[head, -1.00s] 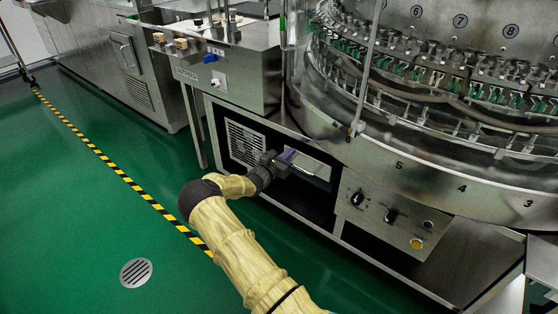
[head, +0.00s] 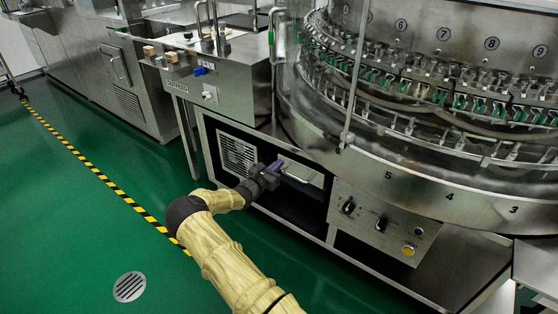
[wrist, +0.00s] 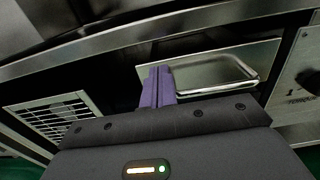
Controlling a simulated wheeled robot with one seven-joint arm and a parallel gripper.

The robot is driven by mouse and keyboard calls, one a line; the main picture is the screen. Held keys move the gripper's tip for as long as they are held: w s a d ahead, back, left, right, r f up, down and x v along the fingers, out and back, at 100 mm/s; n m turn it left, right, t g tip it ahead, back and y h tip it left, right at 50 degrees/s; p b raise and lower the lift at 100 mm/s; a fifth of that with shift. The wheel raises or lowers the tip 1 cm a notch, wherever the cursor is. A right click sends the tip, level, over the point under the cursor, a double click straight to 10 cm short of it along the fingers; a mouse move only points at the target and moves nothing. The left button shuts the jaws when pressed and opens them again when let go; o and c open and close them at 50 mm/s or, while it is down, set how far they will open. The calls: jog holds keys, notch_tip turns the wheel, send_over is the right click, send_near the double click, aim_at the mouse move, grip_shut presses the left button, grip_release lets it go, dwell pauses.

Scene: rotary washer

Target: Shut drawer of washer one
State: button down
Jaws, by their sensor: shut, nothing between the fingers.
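The drawer front (head: 313,172) is a small metal panel with a bar handle (head: 300,179), low on the rotary washer (head: 410,188) between a vent grille and a control panel. In the wrist view the drawer front (wrist: 190,70) and its looped handle (wrist: 225,84) show just beyond my fingers. I cannot tell how far the drawer stands out. My gripper (head: 276,166) is at the left end of the drawer front. In the wrist view its purple fingers (wrist: 157,86) are together with nothing between them, left of the handle. I cannot tell whether the fingertips touch the panel.
The vent grille (head: 236,155) is left of the drawer and the control panel (head: 382,222) with knobs is to its right. The washer's round rim (head: 420,198) overhangs from above. Green floor (head: 70,210) with a striped line lies open at the left.

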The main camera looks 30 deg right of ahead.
jog(key=p+v, duration=0.2)
jog(key=v, duration=0.9)
jog(key=shift+a+p, duration=0.35)
jog(key=shift+a, duration=0.05)
jog(key=shift+w, duration=0.15)
